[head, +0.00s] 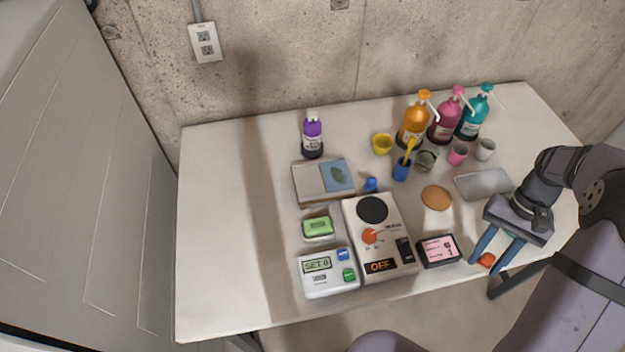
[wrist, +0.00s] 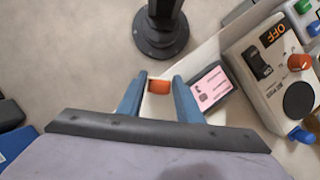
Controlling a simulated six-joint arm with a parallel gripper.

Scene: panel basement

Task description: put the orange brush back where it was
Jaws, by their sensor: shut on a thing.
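My gripper (head: 486,266) is at the front right edge of the table, with its two blue fingers pointing down. It is shut on a small orange piece (head: 487,259), which I take to be the orange brush. In the wrist view the orange brush (wrist: 159,87) sits between the fingertips (wrist: 160,80), and only a short block of it shows. I cannot tell whether it touches the table. A blue cup (head: 401,172) at the middle back holds a yellow-handled tool (head: 409,150).
A pink-screened box (head: 439,251) lies just left of my gripper. A hot plate (head: 385,262) reading OFF is further left. A grey tray (head: 484,184) and an orange-brown disc (head: 436,197) lie behind. Pump bottles (head: 445,122) and small cups stand at the back. The table's left side is clear.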

